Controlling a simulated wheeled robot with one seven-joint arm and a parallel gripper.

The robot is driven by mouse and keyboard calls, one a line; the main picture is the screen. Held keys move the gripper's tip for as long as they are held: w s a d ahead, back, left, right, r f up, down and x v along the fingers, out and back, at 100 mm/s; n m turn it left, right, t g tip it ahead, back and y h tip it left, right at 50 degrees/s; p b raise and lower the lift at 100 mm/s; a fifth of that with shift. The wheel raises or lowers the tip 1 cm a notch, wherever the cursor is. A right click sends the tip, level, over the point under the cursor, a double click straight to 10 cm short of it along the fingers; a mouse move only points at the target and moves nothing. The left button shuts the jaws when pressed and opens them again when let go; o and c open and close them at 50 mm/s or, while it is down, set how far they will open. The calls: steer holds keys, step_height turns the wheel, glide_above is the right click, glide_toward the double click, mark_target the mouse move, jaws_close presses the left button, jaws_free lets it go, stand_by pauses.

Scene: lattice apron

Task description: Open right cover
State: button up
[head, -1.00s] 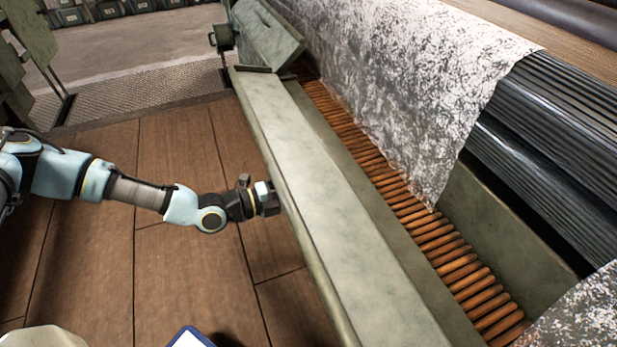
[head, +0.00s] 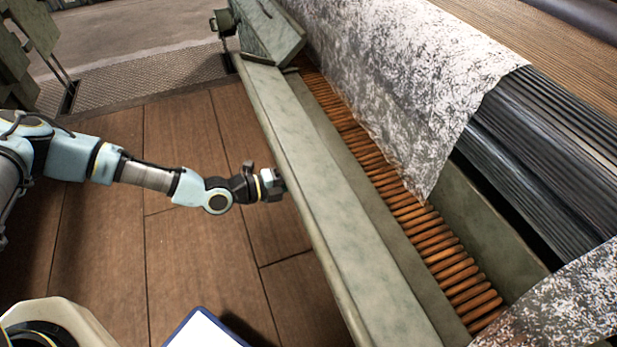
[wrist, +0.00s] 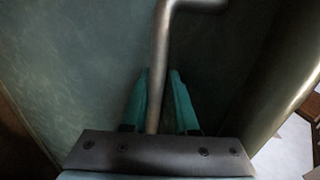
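A long grey-green cover (head: 325,205) runs diagonally along the front of the machine in the head view. My gripper (head: 284,185) is at its near side, about midway along. In the wrist view, a bent metal handle (wrist: 160,55) stands in front of the dark green panel (wrist: 85,65). The handle's straight part passes between the teal fingers of my gripper (wrist: 160,90). One finger is on each side of it, close by. I cannot tell whether both fingers touch it. The head view hides the handle behind my gripper.
Wooden floor (head: 195,265) lies open in front of the machine. Behind the cover are a row of orange-brown slats (head: 415,220), speckled cloth (head: 400,90) and dark ribbed rollers (head: 560,120). An angled grey-green panel (head: 265,30) stands at the cover's far end.

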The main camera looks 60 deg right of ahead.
steer(key=shift+d+r, duration=0.1)
steer(key=shift+r, duration=0.15)
steer(key=b+v, duration=0.1)
steer(key=v, duration=1)
steer(key=shift+f, duration=0.15)
steer(key=shift+a+f+p+v, duration=0.15)
steer(key=shift+f+v, duration=0.25)
steer(key=shift+v, duration=1.65)
steer(key=shift+f+p+v, duration=0.2)
steer(key=shift+f+v, duration=0.2)
steer(key=shift+v, duration=1.65)
steer(key=shift+a+f+p+v, duration=0.15)
steer(key=shift+f+v, duration=0.25)
steer(key=shift+v, duration=1.65)
steer(key=shift+w+d+r, duration=0.1)
steer(key=shift+r, duration=0.05)
steer(key=shift+r+p, duration=0.1)
steer(key=shift+p, duration=0.25)
